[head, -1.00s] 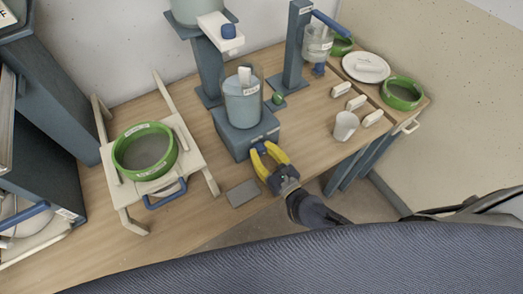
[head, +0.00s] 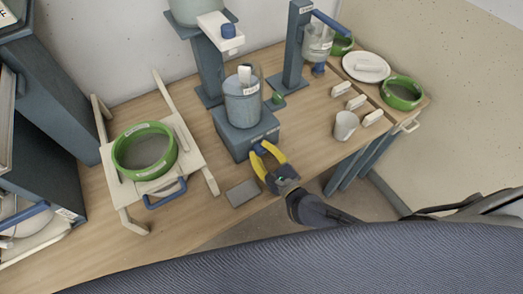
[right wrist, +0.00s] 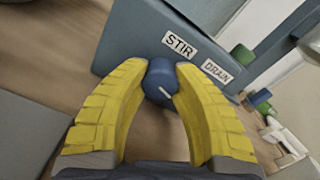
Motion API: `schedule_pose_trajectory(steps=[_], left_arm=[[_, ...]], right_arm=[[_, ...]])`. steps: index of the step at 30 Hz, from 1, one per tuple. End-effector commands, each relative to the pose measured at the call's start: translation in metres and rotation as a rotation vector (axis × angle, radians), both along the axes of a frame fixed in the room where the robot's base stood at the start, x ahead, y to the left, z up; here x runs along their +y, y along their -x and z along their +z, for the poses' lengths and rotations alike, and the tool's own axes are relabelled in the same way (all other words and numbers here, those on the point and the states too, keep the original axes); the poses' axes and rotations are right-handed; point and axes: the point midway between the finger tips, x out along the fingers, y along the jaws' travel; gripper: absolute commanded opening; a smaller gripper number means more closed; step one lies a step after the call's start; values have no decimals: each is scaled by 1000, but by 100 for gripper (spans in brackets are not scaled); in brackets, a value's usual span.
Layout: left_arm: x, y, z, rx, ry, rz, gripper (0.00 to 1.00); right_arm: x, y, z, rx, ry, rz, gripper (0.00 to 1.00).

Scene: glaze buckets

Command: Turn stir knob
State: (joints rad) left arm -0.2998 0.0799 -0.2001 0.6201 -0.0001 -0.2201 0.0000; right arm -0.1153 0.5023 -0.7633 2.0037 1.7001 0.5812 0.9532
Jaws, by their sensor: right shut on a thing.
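The stir knob (right wrist: 160,80) is a small blue knob with a white mark on the front of a blue-grey stirrer base (head: 243,134). In the right wrist view a STIR label (right wrist: 180,45) sits just above it. My right gripper (head: 262,150) has yellow fingers, shut on the knob, one fingertip on each side; it fills the middle of the right wrist view (right wrist: 160,75). A clear beaker of grey-blue liquid (head: 242,105) stands on the base. My left gripper is not in view.
A green-rimmed sieve (head: 145,150) rests on a wooden frame at the left. A grey plate (head: 242,193) lies in front of the base. A white cup (head: 345,125), white blocks and a white plate (head: 366,67) stand at the right. A DRAIN label (right wrist: 217,71) is beside STIR.

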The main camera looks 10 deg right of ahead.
Motion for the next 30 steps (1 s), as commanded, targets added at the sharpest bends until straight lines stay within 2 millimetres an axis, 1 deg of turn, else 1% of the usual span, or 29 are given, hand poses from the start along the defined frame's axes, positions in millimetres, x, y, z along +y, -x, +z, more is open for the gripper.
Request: schedule_pose_trajectory(steps=[1, 10, 27, 28, 30], left_arm=[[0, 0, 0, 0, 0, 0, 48], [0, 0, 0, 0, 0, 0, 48], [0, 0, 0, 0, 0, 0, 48], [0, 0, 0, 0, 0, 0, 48], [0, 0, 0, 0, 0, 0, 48]], right_arm=[[0, -2, 5, -18, 24, 0, 0], [1, -2, 5, -59, 139, 0, 0], [2, -2, 6, -71, 168, 2, 0], [2, -2, 6, -71, 168, 2, 30], [2, -2, 6, -70, 168, 1, 38]])
